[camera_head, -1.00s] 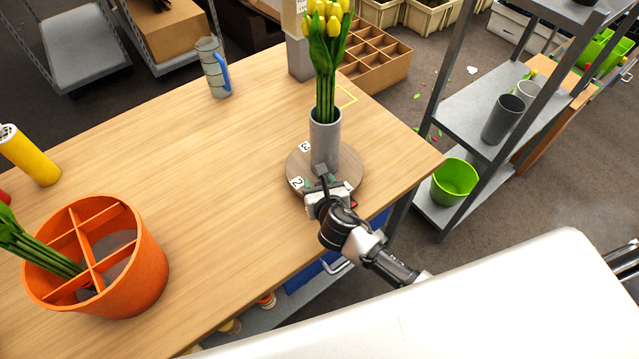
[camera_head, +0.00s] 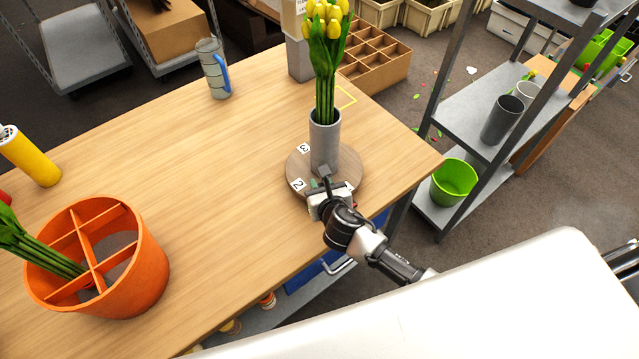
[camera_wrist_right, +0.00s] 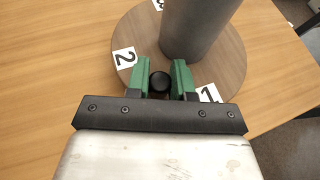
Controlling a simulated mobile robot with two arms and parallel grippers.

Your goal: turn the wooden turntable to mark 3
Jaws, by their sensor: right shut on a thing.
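The round wooden turntable (camera_head: 349,178) sits near the table's right end, with a grey vase (camera_head: 325,142) of yellow tulips (camera_head: 325,25) standing upright on it. White labels 3 (camera_head: 304,148) and 2 (camera_head: 298,184) show on its left side. In the right wrist view, label 2 (camera_wrist_right: 124,57) is left of my fingers and label 1 (camera_wrist_right: 208,94) is right of them. My right gripper (camera_head: 324,183) is at the turntable's near edge. Its green fingers (camera_wrist_right: 161,82) are shut on a black round knob (camera_wrist_right: 160,82) between labels 2 and 1. My left gripper is not in view.
An orange divided bucket (camera_head: 102,256) with green stems stands at the table's left front. A metal jug with a blue handle (camera_head: 214,68) stands at the back, beside clear tabletop. A grey shelf (camera_head: 480,118) stands right of the table.

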